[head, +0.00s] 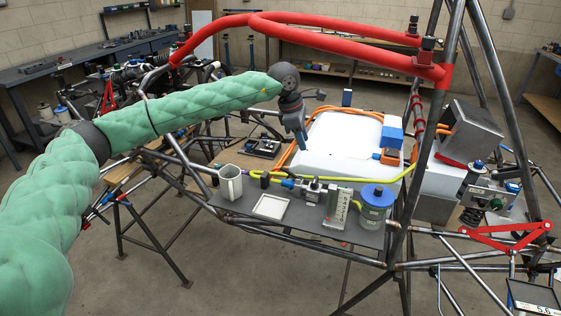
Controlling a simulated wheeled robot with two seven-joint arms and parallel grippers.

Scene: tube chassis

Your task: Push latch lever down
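My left arm, in a green padded sleeve, reaches in from the left. Its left gripper (297,131) points down beside the left edge of a white box (345,140) on the tube chassis. The fingers are small and seen edge-on, so I cannot tell if they are open, and I see nothing held in them. No part is clearly recognisable as the latch lever. A blue block with an orange clamp-like part (389,156) sits at the right of the white box, apart from the gripper. My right gripper is not in view.
A grey shelf (323,226) in front holds a metal mug (230,184), a white square tray (271,206), valve fittings (313,190) and a blue-lidded jar (376,206). A red padded tube (335,42) crosses above the gripper. Red linkage bars (505,236) are at right.

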